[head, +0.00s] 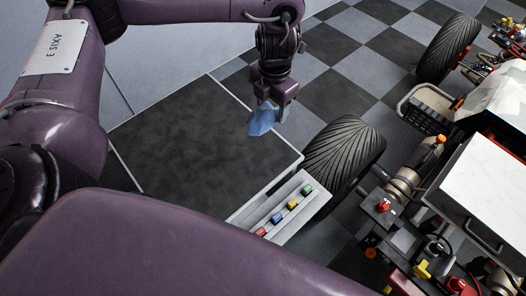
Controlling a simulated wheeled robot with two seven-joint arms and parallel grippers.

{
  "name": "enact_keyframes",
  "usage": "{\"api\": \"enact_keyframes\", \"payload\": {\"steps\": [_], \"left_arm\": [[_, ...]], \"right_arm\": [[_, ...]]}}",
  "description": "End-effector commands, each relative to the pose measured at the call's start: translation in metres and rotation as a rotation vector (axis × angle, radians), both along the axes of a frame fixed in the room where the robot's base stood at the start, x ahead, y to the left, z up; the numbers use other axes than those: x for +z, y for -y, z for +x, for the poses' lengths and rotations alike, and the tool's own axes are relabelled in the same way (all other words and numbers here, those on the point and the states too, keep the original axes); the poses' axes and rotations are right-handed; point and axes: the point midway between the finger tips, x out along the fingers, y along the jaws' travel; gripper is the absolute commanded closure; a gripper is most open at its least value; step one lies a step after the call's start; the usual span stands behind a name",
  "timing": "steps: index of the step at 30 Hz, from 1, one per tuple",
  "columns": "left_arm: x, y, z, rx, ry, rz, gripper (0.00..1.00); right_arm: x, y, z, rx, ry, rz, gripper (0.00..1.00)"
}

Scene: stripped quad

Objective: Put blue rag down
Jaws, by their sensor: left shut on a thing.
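The blue rag (263,120) hangs bunched in my left gripper (272,102), whose jaws are shut on it. The gripper points down, and in the picture it lies over the far right part of a dark-topped surface (190,140). The rag appears held above that surface, but I cannot tell the exact gap. My right gripper is not in view.
A white tray (262,212) with several small coloured pieces runs along the surface's near right edge. A black tyre (345,158) of the stripped quad stands close on the right. The dark top is bare. Checkered floor (345,95) lies beyond.

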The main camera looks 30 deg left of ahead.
Motion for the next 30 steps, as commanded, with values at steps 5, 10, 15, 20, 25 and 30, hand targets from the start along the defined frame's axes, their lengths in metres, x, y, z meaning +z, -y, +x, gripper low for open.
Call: {"api": "enact_keyframes", "payload": {"steps": [5,10,15,20,25,30], "left_arm": [[-0.017,0.000,-0.001,-0.057,-0.005,-0.002,0.63],[-0.060,0.000,-0.002,-0.055,-0.008,-0.003,0.63],[-0.107,0.000,-0.002,-0.053,-0.008,-0.003,0.63],[-0.143,0.000,-0.001,-0.053,-0.006,-0.002,0.63],[-0.161,0.000,0.000,-0.055,0.000,-0.002,0.63],[-0.180,0.000,-0.001,-0.054,-0.004,-0.002,0.63]], "right_arm": [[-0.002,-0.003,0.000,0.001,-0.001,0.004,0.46],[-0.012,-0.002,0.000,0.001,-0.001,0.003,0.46],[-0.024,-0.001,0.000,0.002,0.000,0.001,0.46],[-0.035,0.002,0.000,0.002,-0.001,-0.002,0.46],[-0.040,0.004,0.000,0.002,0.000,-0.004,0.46],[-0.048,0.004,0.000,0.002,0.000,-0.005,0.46]]}}
